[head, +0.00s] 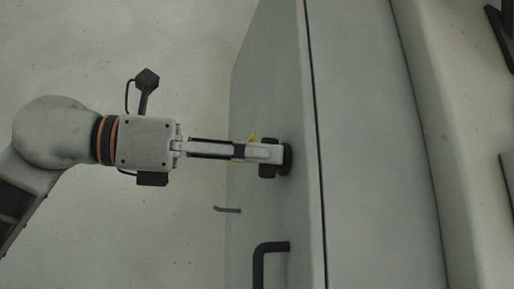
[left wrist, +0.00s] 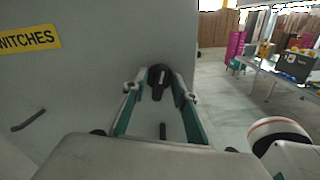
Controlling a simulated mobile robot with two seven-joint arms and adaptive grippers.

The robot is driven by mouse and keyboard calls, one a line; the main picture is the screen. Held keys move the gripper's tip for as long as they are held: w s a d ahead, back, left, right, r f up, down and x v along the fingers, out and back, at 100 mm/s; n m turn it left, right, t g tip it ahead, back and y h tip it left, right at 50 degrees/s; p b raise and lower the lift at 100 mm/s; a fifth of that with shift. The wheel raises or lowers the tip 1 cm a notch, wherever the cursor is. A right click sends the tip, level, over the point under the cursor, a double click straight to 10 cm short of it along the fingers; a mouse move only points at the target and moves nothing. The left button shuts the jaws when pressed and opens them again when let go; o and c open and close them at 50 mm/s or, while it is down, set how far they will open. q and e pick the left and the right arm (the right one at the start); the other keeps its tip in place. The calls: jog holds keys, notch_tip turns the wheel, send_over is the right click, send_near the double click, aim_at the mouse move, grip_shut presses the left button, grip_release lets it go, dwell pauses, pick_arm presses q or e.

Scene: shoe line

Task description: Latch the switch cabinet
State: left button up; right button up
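The switch cabinet (head: 365,150) is a tall pale grey box. A dark seam runs down it beside the panel (head: 272,90) with the latch; I cannot tell whether that door is fully shut. The black latch (head: 287,160) sits on this panel near the seam and also shows in the left wrist view (left wrist: 158,72). My left gripper (head: 268,157) reaches it from the left. In the left wrist view its two fingers (left wrist: 160,92) are spread, one on each side of the latch; whether they touch it is unclear. My right gripper is not in view.
A black bar handle (head: 258,266) is below the latch, and a small dark hook-like handle (head: 228,210) is farther left. A yellow label (left wrist: 30,39) is on the cabinet. A table (left wrist: 285,75) with boxes stands far off right, beyond open floor.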

pick_arm(q)
jog(key=shift+d, duration=0.1)
grip_shut()
jog(key=n+b, duration=0.2)
jog(key=n, duration=0.1)
jog(key=shift+w, duration=0.1)
dwell(0.4)
grip_release()
